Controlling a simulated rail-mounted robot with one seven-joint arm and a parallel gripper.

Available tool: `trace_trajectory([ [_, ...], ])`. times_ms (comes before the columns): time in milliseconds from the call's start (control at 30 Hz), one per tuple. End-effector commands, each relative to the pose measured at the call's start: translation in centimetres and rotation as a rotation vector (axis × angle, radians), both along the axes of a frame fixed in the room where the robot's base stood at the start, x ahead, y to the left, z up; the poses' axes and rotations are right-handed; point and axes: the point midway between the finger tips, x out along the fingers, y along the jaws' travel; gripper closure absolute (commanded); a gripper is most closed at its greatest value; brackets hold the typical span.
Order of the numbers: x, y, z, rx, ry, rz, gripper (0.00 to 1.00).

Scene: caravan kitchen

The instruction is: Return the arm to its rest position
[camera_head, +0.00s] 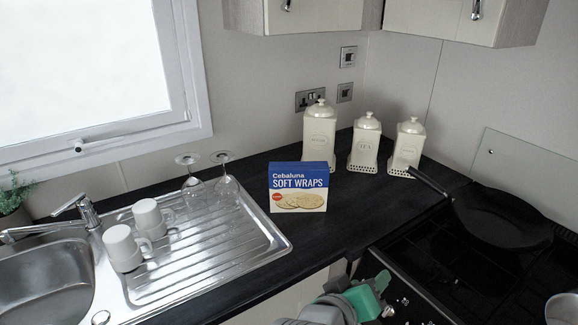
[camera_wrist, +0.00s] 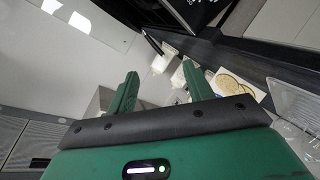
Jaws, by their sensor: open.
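My gripper (camera_head: 366,296) shows at the bottom middle of the head view, near the counter's front edge and the front-left corner of the hob. Its green fingers also show in the wrist view (camera_wrist: 158,72). They stand apart with nothing held between them. Part of my arm shows below it at the picture's lower edge. The gripper is well apart from the Soft Wraps box (camera_head: 298,188), which stands upright on the dark worktop and is partly visible in the wrist view (camera_wrist: 238,85).
Three cream canisters (camera_head: 319,134) stand at the back. A black pan (camera_head: 500,215) sits on the hob (camera_head: 440,265). Two white mugs (camera_head: 122,247) and two upturned glasses (camera_head: 225,184) stand on the steel drainer (camera_head: 215,253). Bare worktop (camera_head: 330,235) lies between drainer and hob.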

Motion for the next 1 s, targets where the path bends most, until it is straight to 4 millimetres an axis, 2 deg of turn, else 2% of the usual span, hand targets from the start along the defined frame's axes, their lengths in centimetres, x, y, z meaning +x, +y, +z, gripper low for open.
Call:
trace_trajectory([
  [33,0.1,2.0,4.1,0.059,-0.155,0.078,0.49],
  [67,-0.1,3.2,6.6,0.095,-0.245,0.127,0.49],
  [100,-0.6,4.9,9.8,0.142,-0.362,0.194,0.49],
  [167,-2.0,7.2,14.6,0.211,-0.530,0.291,0.49],
  [200,-3.3,8.7,17.7,0.255,-0.638,0.357,0.49],
  [267,-5.9,10.7,22.1,0.320,-0.792,0.458,0.49],
  [300,-7.9,12.0,24.9,0.360,-0.890,0.526,0.49],
  [367,-11.5,13.7,28.7,0.420,-1.032,0.630,0.49],
  [433,-16.3,15.5,32.7,0.487,-1.188,0.755,0.49],
  [467,-17.0,15.7,35.9,0.504,-1.213,0.779,0.49],
  [500,-16.4,15.6,39.5,0.504,-1.199,0.768,0.49],
  [600,-16.3,15.7,44.3,0.512,-1.195,0.766,0.49],
  [733,-16.2,15.7,48.3,0.520,-1.192,0.767,0.49],
  [833,-16.2,15.7,49.6,0.524,-1.190,0.766,0.49],
  [1000,-16.2,15.7,49.5,0.525,-1.189,0.766,0.49],
])
